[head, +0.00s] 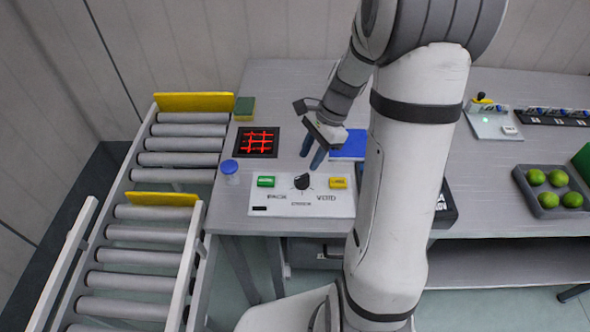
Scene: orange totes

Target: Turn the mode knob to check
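A white control panel (266,197) lies on the grey table near its front left. It carries a black mode knob (302,181) between a green button (266,181) and a yellow button (338,183). Labels under them seem to read PACK and VOID, with a smaller one below the knob that is hard to read. The direction the knob points is too small to tell surely. My gripper (312,158) hangs just behind and above the knob, blue fingers pointing down and apart. It looks open and empty, not touching the knob.
A red-lit scanner plate (257,141), a blue-lidded jar (230,172) and a green-yellow sponge (244,108) sit left. A blue item (349,144) lies right of the gripper. A roller conveyor (170,214) adjoins the table's left. A tray (542,207) of green fruit stands far right.

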